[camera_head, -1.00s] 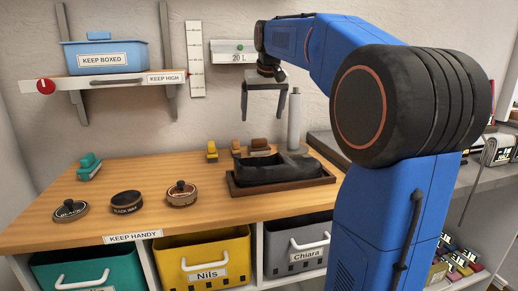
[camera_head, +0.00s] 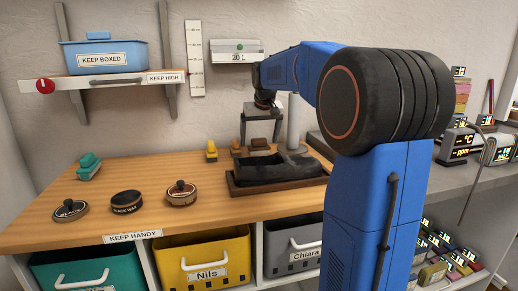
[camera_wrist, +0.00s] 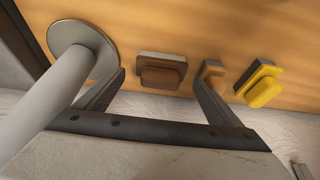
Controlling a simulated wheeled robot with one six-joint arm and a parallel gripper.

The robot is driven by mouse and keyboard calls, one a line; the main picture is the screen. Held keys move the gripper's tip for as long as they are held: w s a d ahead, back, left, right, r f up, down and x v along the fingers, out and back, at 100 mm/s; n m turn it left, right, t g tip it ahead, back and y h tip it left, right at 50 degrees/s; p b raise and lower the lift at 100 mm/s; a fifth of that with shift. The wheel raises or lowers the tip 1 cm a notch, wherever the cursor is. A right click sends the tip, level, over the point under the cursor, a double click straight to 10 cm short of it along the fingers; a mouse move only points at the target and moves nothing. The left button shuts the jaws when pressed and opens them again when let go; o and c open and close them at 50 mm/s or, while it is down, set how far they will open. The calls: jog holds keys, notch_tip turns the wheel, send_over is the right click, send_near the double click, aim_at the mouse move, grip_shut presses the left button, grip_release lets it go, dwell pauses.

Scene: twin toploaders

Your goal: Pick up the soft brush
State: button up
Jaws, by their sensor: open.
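No label shows which brush is the soft one. A wide brown brush (camera_head: 259,144) stands at the back of the wooden bench, with a small brown brush (camera_head: 236,150) and a yellow brush (camera_head: 211,152) to its left. A teal brush (camera_head: 88,166) lies far left. My gripper (camera_head: 260,137) is open and empty, pointing down above the wide brown brush. In the wrist view the wide brown brush (camera_wrist: 161,73) shows between the fingertips; the small brown brush (camera_wrist: 212,78) is partly hidden by the right finger, and the yellow brush (camera_wrist: 261,85) lies beyond it.
A pale upright post (camera_head: 294,122) on a round base stands close to the right of the gripper. A dark tray (camera_head: 250,189) with a dark shoe-like item lies in front. Several round tins, including a black one (camera_head: 126,202), sit front left. The bench's middle left is clear.

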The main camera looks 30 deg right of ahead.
aim_at(259, 139)
jog(key=shift+x, duration=0.8)
jog(key=c, duration=1.3)
jog(key=shift+o, duration=0.2)
jog(key=shift+r, duration=0.1)
notch_tip(259, 139, up, 10)
jog(key=shift+f, duration=0.1)
jog(key=o, duration=0.4)
jog(key=shift+c, duration=0.9)
jog(key=shift+s, duration=0.1)
